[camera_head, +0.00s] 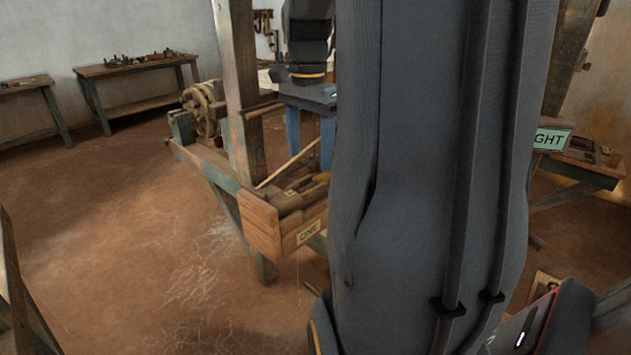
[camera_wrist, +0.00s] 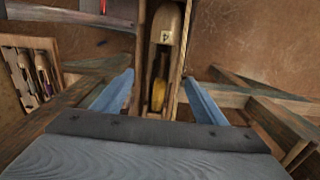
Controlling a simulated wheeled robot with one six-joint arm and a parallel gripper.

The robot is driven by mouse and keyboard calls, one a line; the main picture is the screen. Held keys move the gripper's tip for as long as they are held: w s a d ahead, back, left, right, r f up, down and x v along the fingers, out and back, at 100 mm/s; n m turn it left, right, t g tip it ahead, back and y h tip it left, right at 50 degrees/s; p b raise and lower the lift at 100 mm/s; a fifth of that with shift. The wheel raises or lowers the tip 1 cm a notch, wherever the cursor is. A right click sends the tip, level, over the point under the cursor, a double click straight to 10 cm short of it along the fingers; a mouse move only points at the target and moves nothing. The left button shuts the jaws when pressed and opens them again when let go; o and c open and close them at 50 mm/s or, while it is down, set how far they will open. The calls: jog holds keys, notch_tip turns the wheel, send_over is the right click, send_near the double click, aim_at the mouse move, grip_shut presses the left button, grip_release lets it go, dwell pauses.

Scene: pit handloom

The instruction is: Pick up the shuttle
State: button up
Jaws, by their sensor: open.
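The shuttle (camera_wrist: 159,72) is a long wooden piece with a rounded end, a small pale label and a yellow wound centre. It lies lengthwise in a narrow wooden trough in the upper middle of the wrist view. My gripper (camera_wrist: 158,78) is open, with one blue finger on each side of the shuttle in the picture. Nothing is held. In the head view my gripper (camera_head: 310,160) points down over the wooden box end of the loom (camera_head: 262,225). There the shuttle is mostly hidden, and I cannot tell whether the fingers reach it.
Loom beams and an upright post (camera_head: 240,90) stand close to my gripper. A green sign (camera_head: 552,139) reading "GHT" is at the right. Workbenches (camera_head: 135,68) line the back wall. Open floor (camera_head: 130,230) lies to the left. My arm covers much of the head view.

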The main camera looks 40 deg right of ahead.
aim_at(310, 186)
jog(key=shift+a+f, duration=0.15)
jog(key=shift+f, duration=0.75)
notch_tip(310, 186, down, 5)
jog(key=shift+r+p, duration=0.1)
jog(key=shift+p, duration=1)
jog(key=shift+c, duration=0.2)
jog(key=c, duration=1.3)
jog(key=shift+r+b, duration=1.15)
jog(key=shift+r, duration=3.85)
